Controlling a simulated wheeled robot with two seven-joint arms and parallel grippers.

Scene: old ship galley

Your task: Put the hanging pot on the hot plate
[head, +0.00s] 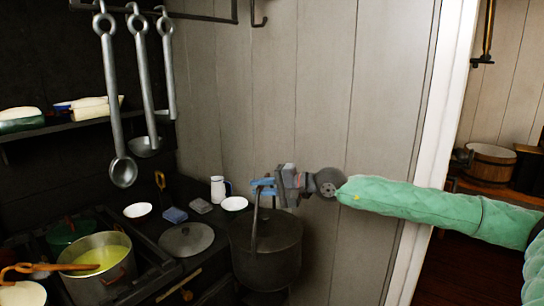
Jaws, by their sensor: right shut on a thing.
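A dark grey pot (268,258) with a tall bail handle hangs in front of the pale panelled wall, just right of the stove. My right gripper (263,188) comes in from the right on the green-sleeved arm and is shut on the pot's handle (256,212), above the pot. The pot looks upright. The stove top (165,262) is dark, and a flat round grey plate or lid (187,239) lies on it, left of the pot; I cannot tell whether this is the hot plate. My left gripper is not in view.
A pot of yellow soup (98,265) with a wooden spoon stands at the stove's left. White bowls (234,203) and a white jug (220,188) stand at the back. Ladles (123,172) hang above. A white door frame (424,150) stands right.

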